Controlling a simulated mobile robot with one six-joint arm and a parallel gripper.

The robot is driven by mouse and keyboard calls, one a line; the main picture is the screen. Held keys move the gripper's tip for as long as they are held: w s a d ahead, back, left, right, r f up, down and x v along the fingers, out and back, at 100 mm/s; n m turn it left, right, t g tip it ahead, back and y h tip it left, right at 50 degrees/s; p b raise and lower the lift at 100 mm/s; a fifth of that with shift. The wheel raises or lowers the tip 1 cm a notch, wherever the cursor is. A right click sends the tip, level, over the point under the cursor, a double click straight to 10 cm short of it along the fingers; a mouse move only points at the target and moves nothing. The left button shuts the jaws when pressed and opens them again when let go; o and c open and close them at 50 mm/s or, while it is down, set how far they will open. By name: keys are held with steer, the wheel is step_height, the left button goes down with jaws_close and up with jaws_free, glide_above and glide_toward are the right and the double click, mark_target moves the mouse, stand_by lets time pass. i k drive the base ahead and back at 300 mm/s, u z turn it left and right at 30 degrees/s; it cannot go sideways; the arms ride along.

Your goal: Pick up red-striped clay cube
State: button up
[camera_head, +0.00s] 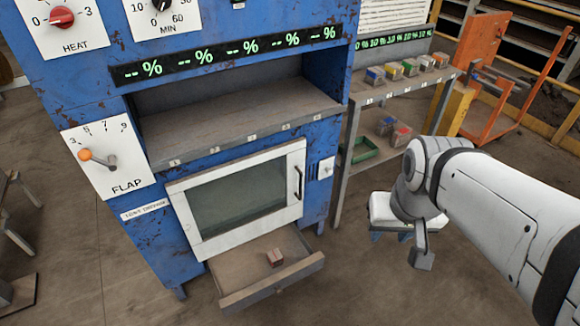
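Several small cubes with coloured tops stand in a row on the upper shelf at the right; one (426,63) shows red or orange. On the lower shelf, a cube with a red top (402,136) stands beside a blue-topped cube (385,126). A small reddish-brown cube (275,257) lies in the open drawer; stripes on it are too small to make out. My gripper (422,260) hangs at the lower right, in front of and below the shelves, apart from all these cubes. Its fingers are too small to judge.
A blue machine (340,60) fills the middle, with a closed glass door (240,200) above the pulled-out wooden drawer (235,275). A green tray (364,150) sits on the lower shelf. A white-topped stool (382,212) stands behind my gripper. An orange cart (480,45) stands at the back right.

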mark_target(274, 259)
steer(key=u, duration=0.05)
steer(key=i, duration=0.95)
steer(key=u, duration=0.55)
